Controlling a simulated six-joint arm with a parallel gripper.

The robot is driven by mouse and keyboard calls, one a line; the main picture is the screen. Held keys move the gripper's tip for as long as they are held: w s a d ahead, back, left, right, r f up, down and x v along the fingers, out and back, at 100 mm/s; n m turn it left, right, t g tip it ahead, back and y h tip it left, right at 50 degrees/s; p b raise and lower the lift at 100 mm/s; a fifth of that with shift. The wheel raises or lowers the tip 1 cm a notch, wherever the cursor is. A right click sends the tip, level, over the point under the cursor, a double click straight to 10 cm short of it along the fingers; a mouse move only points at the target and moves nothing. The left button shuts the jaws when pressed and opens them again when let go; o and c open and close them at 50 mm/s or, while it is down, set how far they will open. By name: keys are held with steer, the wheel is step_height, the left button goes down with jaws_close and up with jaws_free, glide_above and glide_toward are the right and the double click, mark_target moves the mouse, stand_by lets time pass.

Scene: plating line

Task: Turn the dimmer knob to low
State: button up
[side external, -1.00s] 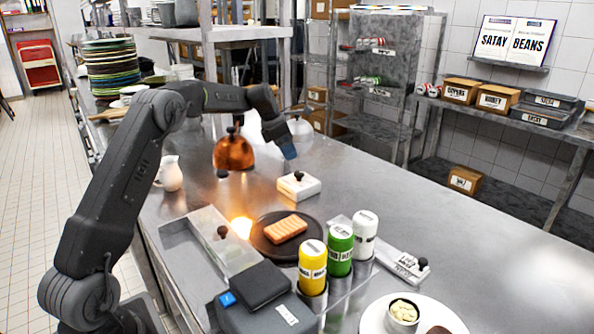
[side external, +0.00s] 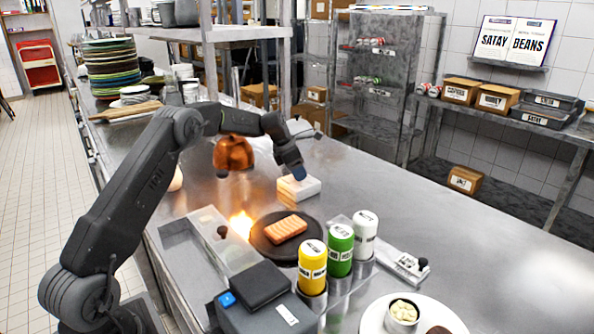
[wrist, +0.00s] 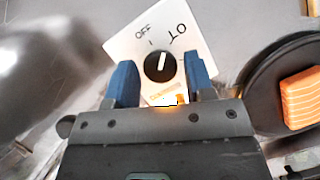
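The dimmer knob is black and round, on a white box. In the wrist view the knob (wrist: 160,67) lies between my two blue fingertips, with visible gaps on both sides. Its white pointer line points roughly up in the picture, between the OFF mark and a mark that looks like LO. Lower labels on the box are partly hidden by my gripper. In the side view the white box (side external: 309,187) sits on the steel counter, and my gripper (side external: 298,176) is right above it, pointing down and hiding the knob. My gripper (wrist: 160,84) is open.
A copper lamp (side external: 233,153) hangs left of the box. A dark plate (side external: 262,248) with an orange-pink fillet (side external: 286,229) lies in front, beside a bright glow. Yellow (side external: 312,262), green (side external: 339,243) and white (side external: 365,230) bottles stand nearer.

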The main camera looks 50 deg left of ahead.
steer(key=c, duration=0.7)
steer(key=shift+o, duration=0.2)
steer(key=shift+a+m+g+h, duration=0.1)
steer(key=shift+m+g+h, duration=0.35)
steer(key=shift+m, duration=1.05)
steer(key=o, duration=0.9)
steer(key=shift+r, duration=0.1)
steer(key=v, duration=1.3)
steer(key=shift+s+a+r, duration=0.1)
steer(key=shift+s+r, duration=0.1)
steer(key=shift+r, duration=0.05)
